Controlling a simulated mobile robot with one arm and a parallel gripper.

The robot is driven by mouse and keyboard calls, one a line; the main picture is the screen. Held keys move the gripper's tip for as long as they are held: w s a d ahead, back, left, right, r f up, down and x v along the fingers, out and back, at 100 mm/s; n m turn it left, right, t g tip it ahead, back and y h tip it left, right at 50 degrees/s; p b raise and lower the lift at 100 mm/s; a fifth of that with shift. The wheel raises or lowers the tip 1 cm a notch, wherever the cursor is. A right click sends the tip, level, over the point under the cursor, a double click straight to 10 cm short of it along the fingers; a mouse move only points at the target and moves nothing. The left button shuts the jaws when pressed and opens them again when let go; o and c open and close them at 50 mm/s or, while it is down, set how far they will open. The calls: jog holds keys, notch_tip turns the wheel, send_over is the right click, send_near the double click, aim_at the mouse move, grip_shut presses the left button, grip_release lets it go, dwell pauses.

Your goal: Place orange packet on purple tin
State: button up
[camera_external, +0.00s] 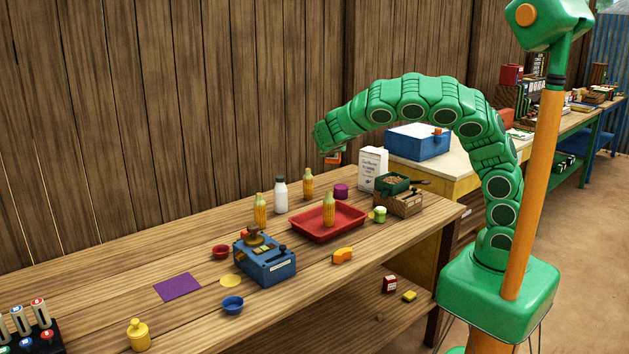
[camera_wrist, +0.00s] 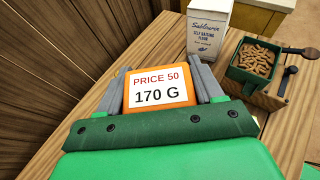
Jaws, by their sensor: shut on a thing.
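My gripper (camera_external: 333,155) is raised above the back of the wooden table. In the wrist view my gripper (camera_wrist: 160,88) is shut on the orange packet (camera_wrist: 129,97), with a grey finger at each side. Its white label reads "PRICE 50 170 G". A small part of the orange packet (camera_external: 332,160) shows under my gripper in the external view. The purple tin (camera_external: 341,191) stands on the table below my gripper in the picture, behind the red tray. The tin does not show in the wrist view.
A white flour box (camera_external: 373,170) stands right of the tin, near a wooden box with a green pan of brown pieces (camera_wrist: 256,60). A red tray (camera_external: 344,233) holds a yellow corn-like bottle.

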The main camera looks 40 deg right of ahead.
jog(key=s+d+m+g+h, duration=0.2)
jog(key=s+d+m+g, duration=0.1)
jog(key=d, duration=1.2)
send_over(342, 185)
jog(key=f, duration=0.9)
jog(key=s+f, duration=0.1)
jog(key=f, duration=0.3)
jog(key=shift+f, duration=0.4)
jog(key=shift+w+d+f, duration=0.15)
jog(key=shift+w+f, duration=0.3)
jog(key=shift+f, duration=1.6)
jog(key=shift+f, duration=0.1)
jog(key=o, duration=1.2)
jog(key=shift+c, duration=0.2)
